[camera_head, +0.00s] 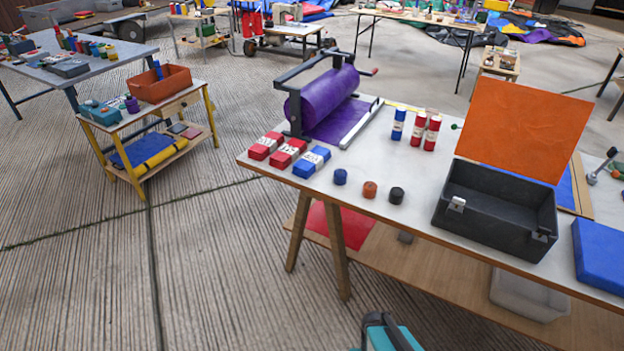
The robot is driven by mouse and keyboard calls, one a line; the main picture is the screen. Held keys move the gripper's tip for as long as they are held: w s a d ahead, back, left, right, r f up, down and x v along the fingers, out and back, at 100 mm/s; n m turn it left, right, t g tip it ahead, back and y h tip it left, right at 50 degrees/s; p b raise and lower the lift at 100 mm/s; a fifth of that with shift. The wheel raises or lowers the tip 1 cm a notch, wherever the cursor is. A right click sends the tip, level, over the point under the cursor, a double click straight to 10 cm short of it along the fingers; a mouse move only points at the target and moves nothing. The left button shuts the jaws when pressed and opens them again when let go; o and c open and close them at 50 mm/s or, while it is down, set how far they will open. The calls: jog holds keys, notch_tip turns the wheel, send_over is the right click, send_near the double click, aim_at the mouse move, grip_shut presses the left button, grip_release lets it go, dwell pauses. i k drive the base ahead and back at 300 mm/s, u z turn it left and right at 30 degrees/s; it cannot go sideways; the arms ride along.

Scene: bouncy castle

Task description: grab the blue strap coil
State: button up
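The blue strap coil (340,177) is a small, dark blue round roll. It sits near the front edge of the white-topped table (417,207), left of an orange coil (370,189) and a black coil (396,195). The three stand apart in a row. The blue coil is fully visible, with clear tabletop around it. My gripper is not in view.
Red and blue labelled packs (312,161) lie left of the coil. A purple roll in a frame (322,101) and upright bottles (417,129) stand behind. An open black case (497,208) is to the right. Ribbed floor (200,270) lies clear at front left.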

aim_at(341, 174)
jog(key=z, duration=0.2)
jog(key=k, duration=0.2)
jog(key=u, duration=2.1)
jog(key=k, duration=0.65)
jog(key=z, duration=0.25)
jog(key=i, duration=1.65)
jog(key=u, duration=0.25)
